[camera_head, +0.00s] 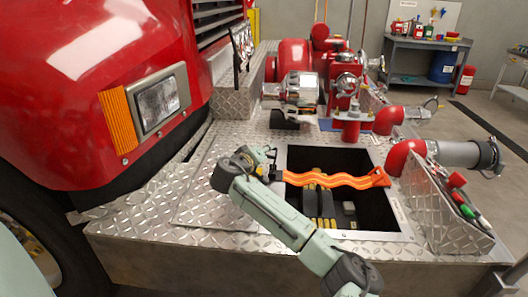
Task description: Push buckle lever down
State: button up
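An orange wavy strap (335,179) stretches left to right across the open compartment (362,213) in the diamond-plate bumper. Its right end widens into an orange-red piece (379,177) at the compartment's right edge. I cannot make out a separate buckle lever; the strap's left end is close to my gripper and partly hidden by it. My gripper (271,164) is at the compartment's upper left edge, beside the left end of the strap. It is too small to tell whether its fingers are open or touching anything. Black and yellow items (319,207) lie inside the compartment under the strap.
The red truck front with a headlight (158,103) rises at the left. Pipes and a chrome fitting (297,90) stand behind the compartment, and a red elbow with a silver nozzle (455,153) is at its right. Bare diamond plate (205,205) lies left of it.

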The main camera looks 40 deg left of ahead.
jog(key=shift+c, duration=0.3)
grip_shut()
dwell(0.5)
